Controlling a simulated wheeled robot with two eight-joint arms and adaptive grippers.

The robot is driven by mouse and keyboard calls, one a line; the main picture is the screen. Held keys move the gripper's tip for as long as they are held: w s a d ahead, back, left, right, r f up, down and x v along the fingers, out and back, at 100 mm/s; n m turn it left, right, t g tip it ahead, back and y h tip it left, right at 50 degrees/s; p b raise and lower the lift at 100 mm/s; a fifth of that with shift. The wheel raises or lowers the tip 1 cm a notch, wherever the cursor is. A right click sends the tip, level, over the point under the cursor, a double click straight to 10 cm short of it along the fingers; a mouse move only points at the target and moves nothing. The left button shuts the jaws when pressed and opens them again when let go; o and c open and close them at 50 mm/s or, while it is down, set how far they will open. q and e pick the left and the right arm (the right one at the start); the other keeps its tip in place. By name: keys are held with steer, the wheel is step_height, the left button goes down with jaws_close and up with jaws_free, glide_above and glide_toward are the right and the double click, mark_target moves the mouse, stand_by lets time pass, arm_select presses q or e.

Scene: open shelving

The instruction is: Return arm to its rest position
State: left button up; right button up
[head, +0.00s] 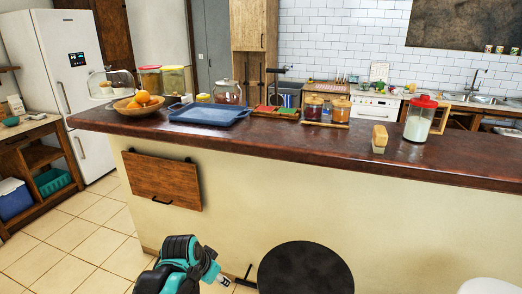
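A teal and black link of my arm (180,266) shows at the bottom, left of centre, low in front of the counter's pale front panel. A small silver and white part (222,279) sits at its right end. I cannot make out any gripper fingers on it. The rest of this arm is cut off by the lower edge. My other arm does not show.
A long counter with a dark red-brown top (300,143) crosses the view, bearing a fruit bowl (138,106), a blue tray (210,114) and jars. A round black stool seat (305,269) stands close to the arm's right. Tiled floor (75,235) is free at left.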

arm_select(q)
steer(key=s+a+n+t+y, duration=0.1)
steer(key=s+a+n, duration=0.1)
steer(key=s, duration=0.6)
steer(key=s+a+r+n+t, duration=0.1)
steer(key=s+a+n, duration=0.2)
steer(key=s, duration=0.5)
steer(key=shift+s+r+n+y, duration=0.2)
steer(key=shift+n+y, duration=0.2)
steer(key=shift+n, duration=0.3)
